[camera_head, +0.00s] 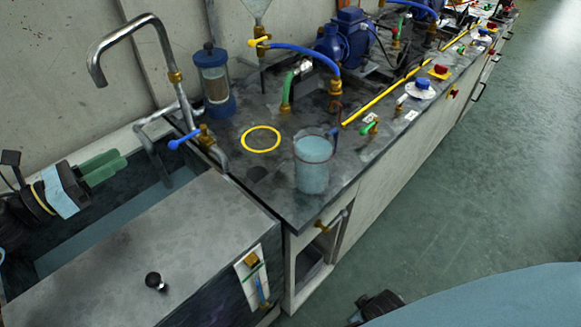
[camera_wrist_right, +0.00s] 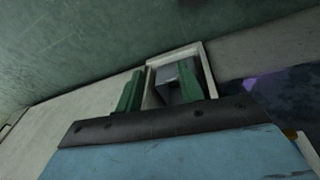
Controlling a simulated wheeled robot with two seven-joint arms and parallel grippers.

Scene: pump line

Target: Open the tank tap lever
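Several levers are in view, and I cannot tell for sure which is the tank tap lever. A small blue lever (camera_head: 263,291) sits on a pale plate on the front of the grey-topped box at the lower left. Another blue lever (camera_head: 184,139) is on the brass valve beside the bent steel spout. My left gripper (camera_head: 122,158), with green fingers, is over the basin at the left, apart from both levers. Its fingers look close together; any gap is unclear. My right gripper (camera_wrist_right: 162,84) is open, with nothing visibly held, facing a cabinet opening.
A beaker of pale blue liquid (camera_head: 313,165) stands near the bench's front edge. A yellow ring (camera_head: 261,139) lies behind it. A brass tap (camera_head: 323,227) sticks out of the cabinet front. Blue pumps (camera_head: 345,40) and hoses fill the back.

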